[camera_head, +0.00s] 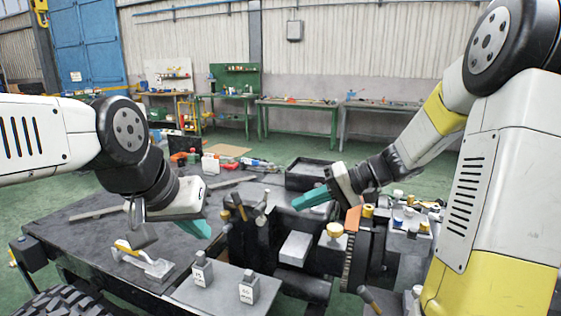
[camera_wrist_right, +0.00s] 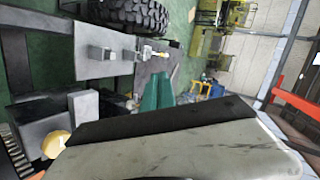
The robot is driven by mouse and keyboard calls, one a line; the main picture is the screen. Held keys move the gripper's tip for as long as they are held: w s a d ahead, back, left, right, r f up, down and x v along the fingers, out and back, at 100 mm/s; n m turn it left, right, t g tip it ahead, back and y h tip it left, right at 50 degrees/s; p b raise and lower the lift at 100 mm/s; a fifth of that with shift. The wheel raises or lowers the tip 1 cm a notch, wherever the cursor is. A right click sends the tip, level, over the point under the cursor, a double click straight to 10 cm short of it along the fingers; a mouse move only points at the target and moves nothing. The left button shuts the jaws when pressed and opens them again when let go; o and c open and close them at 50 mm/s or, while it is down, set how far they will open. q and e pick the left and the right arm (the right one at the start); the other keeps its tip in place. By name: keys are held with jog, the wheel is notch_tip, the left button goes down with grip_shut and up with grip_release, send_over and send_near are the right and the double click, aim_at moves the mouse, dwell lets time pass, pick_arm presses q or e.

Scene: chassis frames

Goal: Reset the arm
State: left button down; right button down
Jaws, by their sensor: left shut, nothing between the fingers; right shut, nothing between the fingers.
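My left gripper (camera_head: 196,226) has green fingers and hangs over the dark workbench (camera_head: 75,232), pointing down to the right. It is shut and empty. My right gripper (camera_head: 309,198) also has green fingers, is shut and empty, and points left above the bench. Its fingers show in the right wrist view (camera_wrist_right: 158,90), beyond the pale wrist housing that fills the lower part. Both grippers look apart from the things below them, though the gap is hard to judge.
Two grey labelled blocks (camera_head: 202,270) stand on a light plate at the front. A yellow-handled tool (camera_head: 143,259) lies left. A vise-like machine (camera_head: 296,248) stands in the middle. A black tray (camera_head: 308,174) lies behind. A tyre (camera_head: 60,303) is at lower left.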

jog(key=s+d+r+t+h, duration=0.2)
jog(key=s+d+h, duration=0.2)
jog(key=s, duration=0.4)
jog(key=s+d+r+t+h, duration=0.2)
jog(key=s+d+h, duration=0.2)
jog(key=s, duration=0.5)
jog(key=shift+s+d+r+m+h, duration=0.15)
jog(key=shift+r+m+h, duration=0.25)
jog(key=shift+h, duration=0.5)
